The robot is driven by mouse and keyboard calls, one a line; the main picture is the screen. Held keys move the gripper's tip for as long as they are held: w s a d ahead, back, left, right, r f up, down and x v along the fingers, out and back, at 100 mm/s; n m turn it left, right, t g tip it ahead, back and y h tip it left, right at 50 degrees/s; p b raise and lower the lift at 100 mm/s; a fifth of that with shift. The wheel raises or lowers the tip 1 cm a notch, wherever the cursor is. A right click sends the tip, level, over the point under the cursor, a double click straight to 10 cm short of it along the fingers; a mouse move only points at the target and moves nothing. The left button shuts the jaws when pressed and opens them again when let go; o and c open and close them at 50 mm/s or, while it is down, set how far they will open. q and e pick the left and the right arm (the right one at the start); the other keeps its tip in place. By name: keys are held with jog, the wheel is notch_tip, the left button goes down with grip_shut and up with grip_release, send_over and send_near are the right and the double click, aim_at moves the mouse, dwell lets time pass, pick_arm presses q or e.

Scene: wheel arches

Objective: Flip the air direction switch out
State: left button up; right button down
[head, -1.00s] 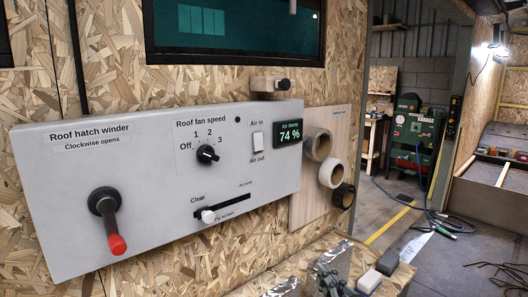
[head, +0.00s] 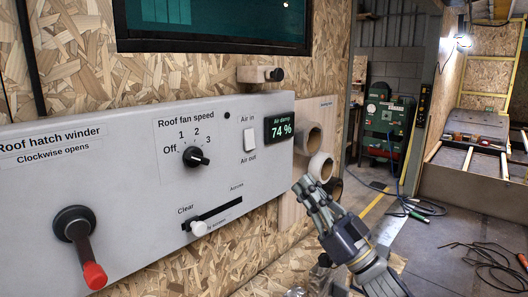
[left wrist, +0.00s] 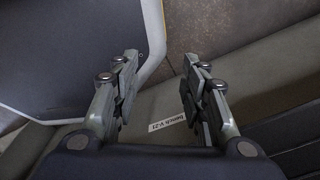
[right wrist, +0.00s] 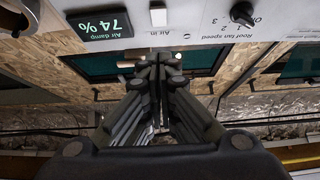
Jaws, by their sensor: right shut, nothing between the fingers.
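The air direction switch (head: 250,139) is a white rocker on the grey control panel (head: 130,185), between the labels "Air in" above and "Air out" below. It also shows in the right wrist view as a small white block (right wrist: 158,15) at the top, upside down. Which way it is tipped is too small to tell. My right gripper (head: 309,187) is shut and empty, in front of the panel, below and right of the switch and apart from it. In the right wrist view its fingers (right wrist: 155,65) are together. My left gripper (left wrist: 158,75) is open and empty, away from the panel.
The "Air damp 74 %" display (head: 280,128) is right of the switch. The fan speed knob (head: 195,157), slider knob (head: 198,228) and red-tipped winder handle (head: 93,273) stick out of the panel.

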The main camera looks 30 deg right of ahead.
aim_at(250, 134)
jog(key=shift+w+a+f+p+x, duration=0.1)
jog(key=shift+w+f+p+x, duration=0.55)
jog(key=shift+x, duration=1.55)
jog(key=shift+a+f+p+x, duration=0.2)
jog(key=shift+p+x, duration=0.95)
jog(key=shift+x, duration=1)
jog(key=shift+w+a+f+p+x, duration=0.1)
jog(key=shift+w+f+p+x, duration=0.55)
jog(key=shift+x, duration=1.55)
pick_arm(q)
jog(key=r, duration=0.2)
jog(key=w+r, duration=0.1)
jog(key=r, duration=0.2)
jog(key=shift+w+a+r, duration=0.1)
jog(key=shift+a+r, duration=0.05)
jog(key=shift+r, duration=0.15)
pick_arm(e)
jog(key=shift+s+d+r, duration=0.1)
jog(key=shift+s+r, duration=0.1)
jog(key=shift+s, duration=0.2)
pick_arm(q)
jog(key=shift+w, duration=0.1)
